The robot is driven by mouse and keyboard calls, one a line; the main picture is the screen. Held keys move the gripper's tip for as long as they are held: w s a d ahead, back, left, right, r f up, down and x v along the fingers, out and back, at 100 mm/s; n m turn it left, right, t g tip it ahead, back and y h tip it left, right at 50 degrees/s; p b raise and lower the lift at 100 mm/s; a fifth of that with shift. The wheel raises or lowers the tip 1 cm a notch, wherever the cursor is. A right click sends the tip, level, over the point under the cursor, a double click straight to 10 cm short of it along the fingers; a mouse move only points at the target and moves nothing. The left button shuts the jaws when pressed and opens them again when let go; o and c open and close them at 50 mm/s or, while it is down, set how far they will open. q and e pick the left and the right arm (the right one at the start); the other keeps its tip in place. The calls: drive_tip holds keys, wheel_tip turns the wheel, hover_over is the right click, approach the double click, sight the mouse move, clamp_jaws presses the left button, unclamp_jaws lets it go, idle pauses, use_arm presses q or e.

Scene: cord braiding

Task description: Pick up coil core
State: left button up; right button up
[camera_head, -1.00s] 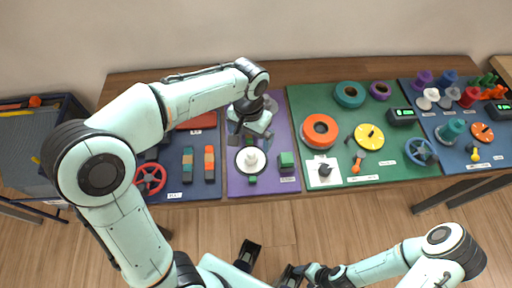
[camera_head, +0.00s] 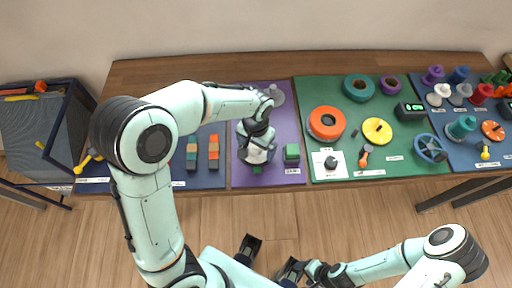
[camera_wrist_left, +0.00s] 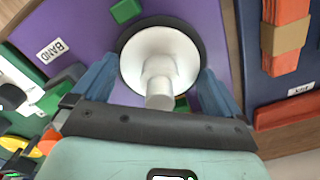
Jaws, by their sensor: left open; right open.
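The coil core, a white stepped cylinder on a dark round disc, stands on the purple mat (camera_head: 270,180). In the head view it is mostly hidden under my left gripper (camera_head: 257,157). In the left wrist view the white coil core (camera_wrist_left: 160,60) lies between the two blue fingers of my left gripper (camera_wrist_left: 158,80). The fingers are open, one on each side, with no clear contact visible. My right gripper (camera_head: 271,257) is open and empty, low in front of the table, away from the mats.
A green block (camera_head: 292,154) stands right of the core on the same mat. On the green mat lie an orange ring (camera_head: 326,122) and a yellow disc (camera_head: 378,130). Orange and teal pieces (camera_head: 213,152) lie on the blue mat to the left. A bin (camera_head: 40,130) stands far left.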

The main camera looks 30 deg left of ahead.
use_arm(q)
drive_tip(key=c, duration=0.6)
drive_tip(key=shift+r, duration=0.1)
